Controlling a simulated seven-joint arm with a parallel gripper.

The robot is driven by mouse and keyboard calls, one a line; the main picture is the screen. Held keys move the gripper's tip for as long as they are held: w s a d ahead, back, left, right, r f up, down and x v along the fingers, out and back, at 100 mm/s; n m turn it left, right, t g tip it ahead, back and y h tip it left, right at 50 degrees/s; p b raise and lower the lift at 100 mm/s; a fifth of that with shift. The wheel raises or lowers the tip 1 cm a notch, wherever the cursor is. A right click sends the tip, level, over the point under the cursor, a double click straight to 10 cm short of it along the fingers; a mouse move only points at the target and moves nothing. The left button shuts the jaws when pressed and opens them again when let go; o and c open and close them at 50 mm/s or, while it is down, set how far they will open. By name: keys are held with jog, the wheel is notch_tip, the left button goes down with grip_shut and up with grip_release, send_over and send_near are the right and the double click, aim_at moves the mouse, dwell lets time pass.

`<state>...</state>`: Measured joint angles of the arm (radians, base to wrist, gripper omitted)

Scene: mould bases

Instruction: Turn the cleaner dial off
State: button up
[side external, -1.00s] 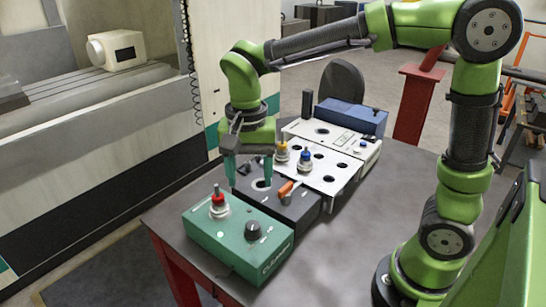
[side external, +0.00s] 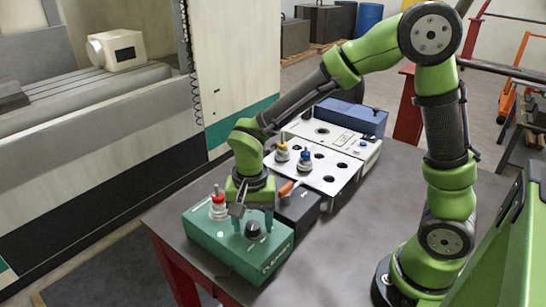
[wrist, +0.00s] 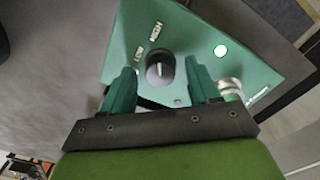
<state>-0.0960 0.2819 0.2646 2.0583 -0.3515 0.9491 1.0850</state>
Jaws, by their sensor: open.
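The green cleaner box (side external: 225,250) sits at the table's front left corner, with its lettering on the front face. Its black round dial (side external: 252,229) is on the top. In the wrist view the dial (wrist: 160,69) has a pale pointer mark aimed roughly upward, near the LOW and HIGH labels. My gripper (side external: 253,224) is over the box, pointing down, open and empty. In the wrist view my gripper (wrist: 160,80) has one finger on either side of the dial, with visible gaps.
A red-topped fitting (side external: 218,205) stands on the box close to my gripper. Behind are a dark box with an orange lever (side external: 287,188), a white plate (side external: 325,172) with holes and yellow and blue fittings, and a blue case (side external: 350,117).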

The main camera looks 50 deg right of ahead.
jog(key=c, duration=1)
jog(key=shift+n, duration=0.4)
jog(key=n, duration=0.5)
jog(key=shift+r, duration=0.1)
jog(key=n, duration=0.6)
jog(key=shift+n, duration=0.4)
jog(key=n, duration=1.1)
jog(key=shift+n, duration=0.3)
jog(key=shift+c, duration=0.2)
